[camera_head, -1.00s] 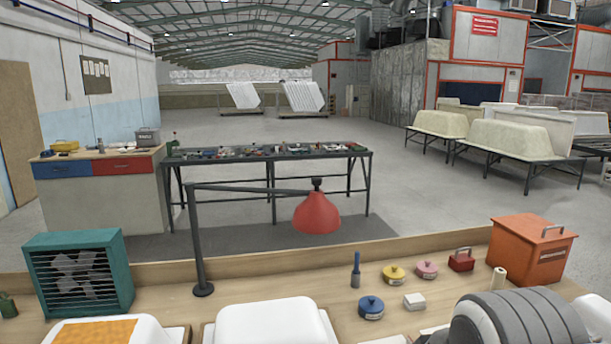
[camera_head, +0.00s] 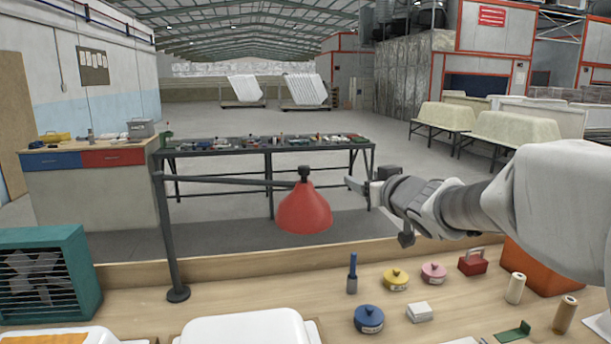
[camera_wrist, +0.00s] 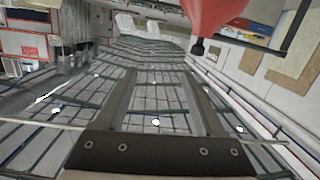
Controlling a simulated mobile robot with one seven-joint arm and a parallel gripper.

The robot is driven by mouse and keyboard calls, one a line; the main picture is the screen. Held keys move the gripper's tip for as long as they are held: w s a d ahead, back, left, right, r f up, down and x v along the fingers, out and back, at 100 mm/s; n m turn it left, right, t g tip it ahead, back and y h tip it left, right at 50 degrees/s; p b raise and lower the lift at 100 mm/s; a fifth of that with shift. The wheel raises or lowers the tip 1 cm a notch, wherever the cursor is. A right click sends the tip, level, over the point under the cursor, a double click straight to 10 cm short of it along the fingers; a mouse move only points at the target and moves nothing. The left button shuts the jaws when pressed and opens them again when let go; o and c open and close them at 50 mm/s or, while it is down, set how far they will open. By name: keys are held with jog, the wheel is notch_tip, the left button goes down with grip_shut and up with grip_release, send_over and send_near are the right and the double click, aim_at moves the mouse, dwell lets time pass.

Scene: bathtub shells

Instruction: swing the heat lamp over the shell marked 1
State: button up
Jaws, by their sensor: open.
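The red heat lamp (camera_head: 305,209) hangs from the end of a dark horizontal arm on a post (camera_head: 172,240) at the bench's back edge. A dark knob tops the shade. My gripper (camera_head: 352,186) is open and empty, just right of the lamp near knob height, apart from it in the picture. In the wrist view the open fingers (camera_wrist: 168,70) have nothing between them, and the red shade (camera_wrist: 212,12) shows at the top. Two white shells show at the bottom: one with an orange patch (camera_head: 45,339), one plain (camera_head: 245,328). No number mark is readable.
A teal fan heater (camera_head: 48,272) stands at the left. Blue (camera_head: 369,319), yellow (camera_head: 396,280) and pink (camera_head: 433,273) lidded pots, a white block and a red box (camera_head: 473,261) sit on the bench right of centre. An orange case (camera_head: 540,268) is partly behind my arm.

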jog(key=w+a+f+n+y, duration=0.1)
jog(key=w+a+y, duration=0.1)
jog(key=w+a, duration=0.3)
jog(key=w+a+n+y, duration=0.1)
jog(key=w+a+y, duration=0.1)
jog(key=w+a, duration=0.2)
jog(key=w+a+f+n+g+y, duration=0.1)
jog(key=w+a+y, duration=0.1)
jog(key=w+a, duration=0.3)
jog(key=shift+w+a+f+b, duration=0.15)
jog(key=shift+w+f+b, duration=0.05)
jog(key=shift+w, duration=0.75)
jog(key=shift+w+a+f+b, duration=0.15)
jog(key=shift+w, duration=0.75)
grip_shut()
